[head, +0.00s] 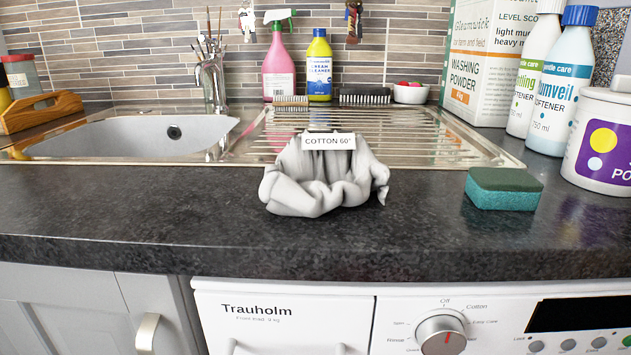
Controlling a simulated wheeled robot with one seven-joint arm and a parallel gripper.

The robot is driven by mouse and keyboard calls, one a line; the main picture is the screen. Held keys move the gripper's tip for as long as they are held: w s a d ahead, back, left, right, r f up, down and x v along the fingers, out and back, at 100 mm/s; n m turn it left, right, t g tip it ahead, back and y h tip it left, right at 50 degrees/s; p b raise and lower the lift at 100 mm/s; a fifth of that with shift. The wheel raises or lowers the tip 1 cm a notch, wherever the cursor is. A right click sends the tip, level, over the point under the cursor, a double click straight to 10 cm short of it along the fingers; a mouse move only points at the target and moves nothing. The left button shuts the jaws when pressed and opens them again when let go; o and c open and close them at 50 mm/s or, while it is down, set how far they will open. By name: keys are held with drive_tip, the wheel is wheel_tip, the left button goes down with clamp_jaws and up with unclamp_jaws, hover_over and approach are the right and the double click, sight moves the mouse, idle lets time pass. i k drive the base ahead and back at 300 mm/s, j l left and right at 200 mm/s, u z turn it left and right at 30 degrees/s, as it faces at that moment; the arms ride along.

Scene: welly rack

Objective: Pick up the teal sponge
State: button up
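The teal sponge (502,194) lies flat on the dark worktop at the right in the head view. It is a block with a teal body and a dark green top face. Nothing covers it, and its front and top show fully. It sits in front of the draining board's right corner, apart from the objects around it. My gripper is not in view.
A white tub (603,145) stands right of the sponge. Behind it are a softener bottle (564,90) and a washing powder box (490,65). A crumpled grey cloth (318,178) with a label lies to the left. The worktop (430,235) between cloth and sponge is clear.

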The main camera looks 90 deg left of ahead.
sight(489, 188)
drive_tip(key=l+u, duration=0.1)
drive_tip(key=u, duration=2.15)
drive_tip(key=k+l+u, duration=0.1)
drive_tip(key=k, duration=1.4)
